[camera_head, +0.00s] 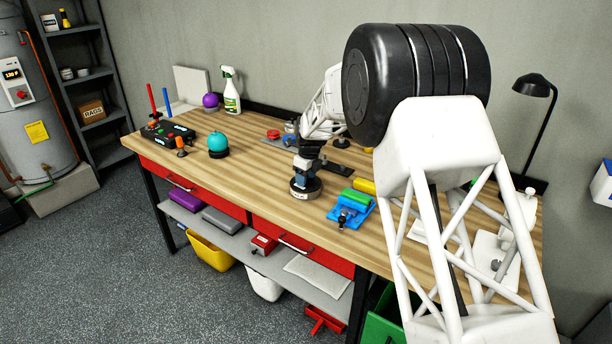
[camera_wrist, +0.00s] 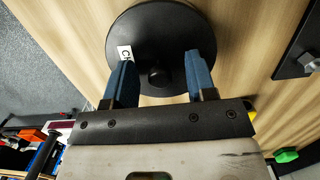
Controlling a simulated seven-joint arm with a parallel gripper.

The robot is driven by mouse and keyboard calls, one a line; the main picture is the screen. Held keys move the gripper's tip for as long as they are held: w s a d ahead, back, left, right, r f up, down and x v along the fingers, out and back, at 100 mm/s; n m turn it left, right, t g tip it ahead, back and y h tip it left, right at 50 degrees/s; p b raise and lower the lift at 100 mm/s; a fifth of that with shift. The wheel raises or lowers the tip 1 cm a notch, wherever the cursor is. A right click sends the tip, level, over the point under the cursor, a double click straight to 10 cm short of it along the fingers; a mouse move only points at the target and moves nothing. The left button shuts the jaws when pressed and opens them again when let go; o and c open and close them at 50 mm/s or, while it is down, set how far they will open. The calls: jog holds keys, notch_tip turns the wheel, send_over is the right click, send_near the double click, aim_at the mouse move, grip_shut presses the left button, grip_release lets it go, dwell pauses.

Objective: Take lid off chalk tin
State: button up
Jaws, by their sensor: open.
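The chalk tin (camera_head: 305,192) is a low, round, dark tin with a small white label, standing on the wooden workbench. In the wrist view its round dark top (camera_wrist: 160,28) fills the upper middle, with a small dark knob (camera_wrist: 157,77) near its centre. My gripper (camera_head: 304,167) points down over the tin. In the wrist view its two blue fingers (camera_wrist: 160,66) are apart, one on each side of the knob, with visible gaps to it. I cannot tell how high the fingertips are above the lid. Part of the label is hidden by the left finger.
A teal ball (camera_head: 217,142) and a control box (camera_head: 170,133) are at the left. Bare bench (camera_head: 255,175) lies left of the tin.

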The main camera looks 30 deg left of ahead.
aim_at(308, 190)
grip_shut()
jog(key=shift+s+d, duration=0.1)
jog(key=shift+s+d, duration=1.65)
grip_release()
